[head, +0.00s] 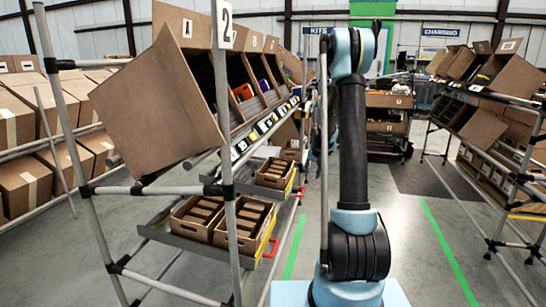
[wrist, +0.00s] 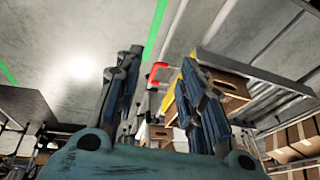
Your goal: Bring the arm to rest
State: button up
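My arm (head: 353,150) stands upright in the middle of the head view, with its upper joint near the top edge. My gripper cannot be made out there. In the wrist view my gripper (wrist: 160,62) shows its two dark blue fingers spread apart, with nothing held between them. Past the fingers are the grey floor with a green line (wrist: 155,32), a red handle (wrist: 157,70) and a brown carton (wrist: 228,82). The gripper appears apart from these things.
A metal rack (head: 228,150) with tilted cartons (head: 158,100) stands close on the left, its lower shelf holding open boxes (head: 240,222). Another rack (head: 500,110) stands at the right. The floor aisle (head: 425,240) right of my arm is clear.

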jog(key=s+a+r+n+g, duration=0.1)
jog(key=s+r, duration=0.6)
jog(key=s, duration=0.6)
jog(key=s+r, duration=0.6)
jog(key=s, duration=0.6)
jog(key=s+f, duration=0.3)
jog(key=s, duration=1.1)
jog(key=s+f+n+g, duration=0.1)
jog(key=s+f, duration=0.2)
jog(key=s, duration=1.1)
jog(key=shift+s+a+f+h, duration=0.15)
jog(key=shift+f+h, duration=0.15)
jog(key=shift+w+f, duration=0.2)
jog(key=shift+w, duration=0.25)
